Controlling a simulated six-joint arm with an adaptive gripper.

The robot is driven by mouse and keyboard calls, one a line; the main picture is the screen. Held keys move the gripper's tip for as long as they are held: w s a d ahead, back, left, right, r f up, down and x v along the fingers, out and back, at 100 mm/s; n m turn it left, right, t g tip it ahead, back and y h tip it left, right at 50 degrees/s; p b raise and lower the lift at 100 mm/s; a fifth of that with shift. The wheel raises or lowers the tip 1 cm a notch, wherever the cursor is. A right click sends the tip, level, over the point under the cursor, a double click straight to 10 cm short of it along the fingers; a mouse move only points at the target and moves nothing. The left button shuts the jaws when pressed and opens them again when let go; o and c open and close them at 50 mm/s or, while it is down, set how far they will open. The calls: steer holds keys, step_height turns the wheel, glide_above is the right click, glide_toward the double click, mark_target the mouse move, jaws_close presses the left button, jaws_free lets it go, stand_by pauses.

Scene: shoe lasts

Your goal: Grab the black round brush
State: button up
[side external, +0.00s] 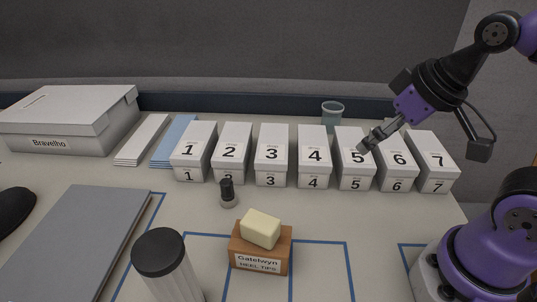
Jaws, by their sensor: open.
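A dark, rounded black object (14,208) is cut off by the left edge; it may be the black round brush, but its bristles or handle cannot be made out. A small upright piece with a black top and pale base (228,194) stands in front of box 2. My gripper (368,143) is open and appears empty, in front of or above boxes 5 and 6, well to the right of all these black things.
White numbered boxes (271,152) stand in a row at the back. A brown block (261,258) labelled "Gatelwyn heel tips" bears a pale yellow block (260,229). A grey flat case (72,245), a Bravelho box (68,118) and a cup (332,115) also show.

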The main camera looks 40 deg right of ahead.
steer(key=n+g+y, duration=0.2)
steer(key=n, duration=0.3)
glide_toward(229, 182)
steer(key=f, duration=0.1)
steer(key=x, duration=0.5)
steer(key=shift+w+a, duration=0.25)
steer(key=shift+a, duration=0.1)
steer(key=shift+x, duration=2.75)
steer(key=shift+d, duration=0.25)
jaws_close()
